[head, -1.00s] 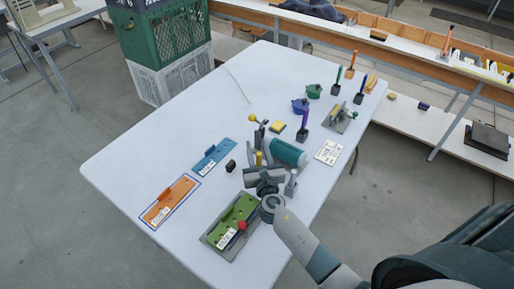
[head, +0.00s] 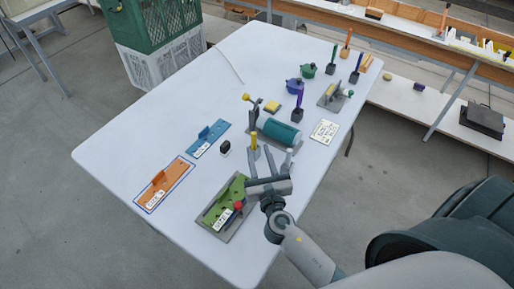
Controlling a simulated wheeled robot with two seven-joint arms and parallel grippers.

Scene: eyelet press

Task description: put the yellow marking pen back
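The yellow marking pen (head: 254,139) stands upright near the table's front middle, left of the green cylinder. Its lower end and whatever supports it are hidden behind my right gripper's left finger. My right gripper (head: 264,152) comes in from the lower right, on the near side of the pen. Its fingers are spread, with nothing visible held between them. The left fingertip overlaps the pen's lower part in the picture; I cannot tell whether they touch. My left gripper is out of view.
A green cylinder device (head: 280,131) lies just beyond the gripper. Orange (head: 163,186) and blue (head: 208,141) plates lie left. Pens in dark blocks, including a purple one (head: 298,100), stand farther back. The left table side is clear.

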